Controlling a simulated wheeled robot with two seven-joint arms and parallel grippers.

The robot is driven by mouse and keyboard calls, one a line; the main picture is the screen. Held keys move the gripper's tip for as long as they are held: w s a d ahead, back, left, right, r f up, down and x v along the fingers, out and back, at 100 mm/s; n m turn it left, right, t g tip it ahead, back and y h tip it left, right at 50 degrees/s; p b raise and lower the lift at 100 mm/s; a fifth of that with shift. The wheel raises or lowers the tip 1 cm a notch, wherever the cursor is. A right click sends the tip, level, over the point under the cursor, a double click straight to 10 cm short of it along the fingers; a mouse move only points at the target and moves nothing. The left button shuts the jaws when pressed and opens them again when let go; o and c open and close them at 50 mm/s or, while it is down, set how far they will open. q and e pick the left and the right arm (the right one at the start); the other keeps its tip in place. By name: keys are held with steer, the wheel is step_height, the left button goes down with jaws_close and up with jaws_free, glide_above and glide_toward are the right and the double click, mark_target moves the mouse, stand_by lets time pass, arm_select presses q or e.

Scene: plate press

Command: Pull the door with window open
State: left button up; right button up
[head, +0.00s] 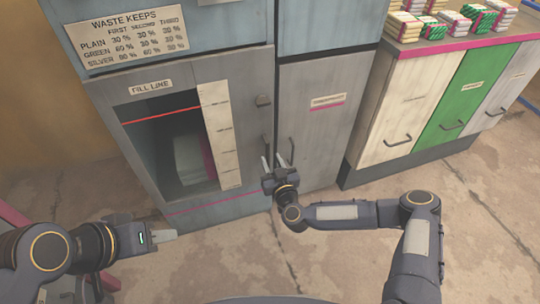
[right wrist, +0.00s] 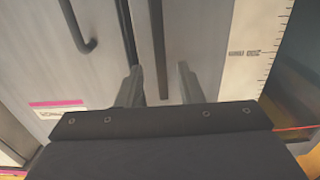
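The door with window (head: 244,105) is the grey left-hand door of the cabinet and looks closed. Its dark window (head: 160,150) sits beside a pale scale strip (head: 215,135). Its thin vertical handle (head: 264,145) is near its right edge. In the right wrist view the handle (right wrist: 159,50) shows as a dark bar between the two fingers. My right gripper (head: 274,161) is open at the handle's lower end; whether the fingers touch the bar cannot be told. My left gripper (head: 172,235) is low in front of the cabinet, away from the door, its finger gap unclear.
A plain grey door (head: 318,120) with its own handle (head: 291,148) adjoins on the right. A drawer unit (head: 400,110) with stacked packs stands further right. The floor in front is clear.

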mark_target(268, 155)
steer(key=shift+b+x, duration=0.35)
steer(key=shift+x, duration=1.75)
jaws_close()
